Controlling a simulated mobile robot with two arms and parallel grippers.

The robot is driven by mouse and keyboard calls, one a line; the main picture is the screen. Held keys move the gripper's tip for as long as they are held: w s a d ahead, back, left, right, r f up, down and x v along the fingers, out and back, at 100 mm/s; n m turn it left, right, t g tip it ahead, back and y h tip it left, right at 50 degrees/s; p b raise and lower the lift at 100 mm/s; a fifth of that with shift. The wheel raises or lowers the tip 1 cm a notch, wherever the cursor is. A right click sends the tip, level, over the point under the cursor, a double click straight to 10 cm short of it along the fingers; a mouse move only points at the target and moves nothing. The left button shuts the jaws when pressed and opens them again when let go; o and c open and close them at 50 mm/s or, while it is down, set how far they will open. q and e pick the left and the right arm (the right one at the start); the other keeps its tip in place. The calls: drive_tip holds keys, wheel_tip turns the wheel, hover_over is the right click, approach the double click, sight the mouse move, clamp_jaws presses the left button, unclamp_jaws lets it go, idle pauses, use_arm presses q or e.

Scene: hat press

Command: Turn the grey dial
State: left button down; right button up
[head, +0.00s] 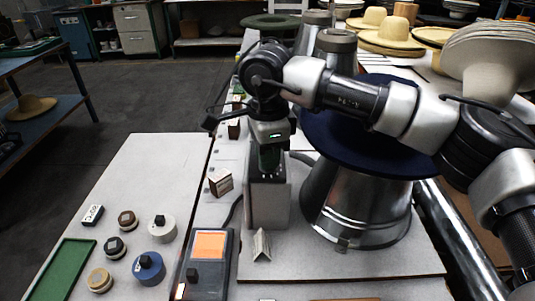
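A light grey round dial (162,231) with a small black piece on top sits on the pale panel at the lower left. Next to it on the panel are a blue dial (149,270), a beige knob (99,281), a dark grey knob (115,248) and a brown knob (127,221). My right gripper (270,170) points down above a grey metal post, to the right of the grey dial and well apart from it. Its fingers are small and dark against the post, so its opening is unclear. My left gripper is out of view.
A metal hat press (355,215) with a dark blue brim stands right of the post. A box with an orange screen (210,245) lies right of the dials. A green tray (62,270) is at the panel's left. The panel's upper part is clear.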

drive_tip(key=o, duration=0.4)
drive_tip(key=shift+c, duration=0.2)
wheel_tip(320, 180, up, 11)
idle(0.4)
